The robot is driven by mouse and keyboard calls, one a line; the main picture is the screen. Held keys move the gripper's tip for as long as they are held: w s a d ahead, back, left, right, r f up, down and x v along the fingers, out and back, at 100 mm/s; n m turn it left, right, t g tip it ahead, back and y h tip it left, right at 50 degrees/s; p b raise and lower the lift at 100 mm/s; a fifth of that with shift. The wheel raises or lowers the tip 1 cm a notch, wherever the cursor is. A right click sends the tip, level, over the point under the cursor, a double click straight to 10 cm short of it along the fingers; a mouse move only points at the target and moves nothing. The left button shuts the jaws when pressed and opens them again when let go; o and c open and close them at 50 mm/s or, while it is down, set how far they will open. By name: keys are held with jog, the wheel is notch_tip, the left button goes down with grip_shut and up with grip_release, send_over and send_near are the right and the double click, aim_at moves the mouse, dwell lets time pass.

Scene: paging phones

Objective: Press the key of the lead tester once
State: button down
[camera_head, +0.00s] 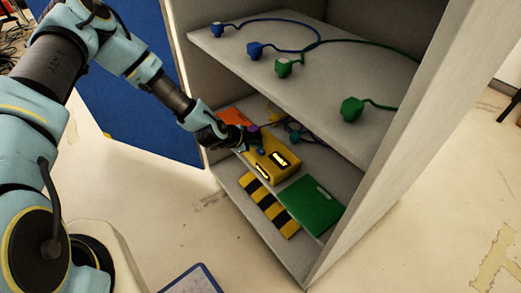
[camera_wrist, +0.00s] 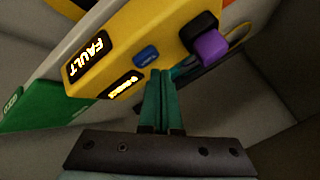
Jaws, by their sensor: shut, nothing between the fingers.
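The lead tester (camera_head: 286,171) is a yellow box on the lower shelf of the cabinet. In the wrist view the tester (camera_wrist: 112,42) shows a lit display (camera_wrist: 87,56) reading FAULT and a second, smaller lit display (camera_wrist: 123,84). Its small blue key (camera_wrist: 146,54) lies between the displays and a purple plug (camera_wrist: 210,47) seated at a dark socket. My gripper (camera_head: 243,148) is at the tester's left side. In the wrist view my gripper (camera_wrist: 161,73) is shut and empty, its tips just below the key; I cannot tell whether they touch the tester.
A green panel (camera_head: 312,204) and a black-and-yellow striped piece (camera_head: 268,205) are in front of the tester. An orange item (camera_head: 235,117) lies behind my gripper. The upper shelf (camera_head: 330,82) overhangs, carrying blue and green leads. A blue door (camera_head: 115,85) stands open at left.

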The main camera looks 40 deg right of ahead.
notch_tip(320, 180, up, 5)
jog(key=p, duration=0.3)
dwell(0.4)
dwell(0.7)
jog(key=w+a+r+n+t+y, duration=0.15)
jog(key=w+a+r+n, duration=0.3)
jog(key=a, duration=0.45)
jog(key=w+a+r+n+y, duration=0.25)
jog(key=w+a+r, duration=0.2)
jog(key=a, duration=0.35)
jog(key=w+a+r+n+y, duration=0.2)
jog(key=w+a+r+n, duration=0.3)
jog(key=a, duration=0.4)
jog(key=s+a+r+n+y, duration=0.1)
jog(key=s+a+r+n, duration=0.2)
jog(key=a, duration=0.4)
jog(key=s+a+r+n+y, duration=0.1)
jog(key=s+a+r+n, duration=0.3)
jog(key=a+r+n, duration=0.2)
jog(key=s+a+r+n+y, duration=0.1)
jog(key=s+a+r+n, duration=0.2)
jog(key=a, duration=0.6)
notch_tip(320, 180, up, 3)
jog(key=shift+s+f+n, duration=0.15)
jog(key=shift+f+n, duration=0.05)
jog(key=shift+n, duration=0.6)
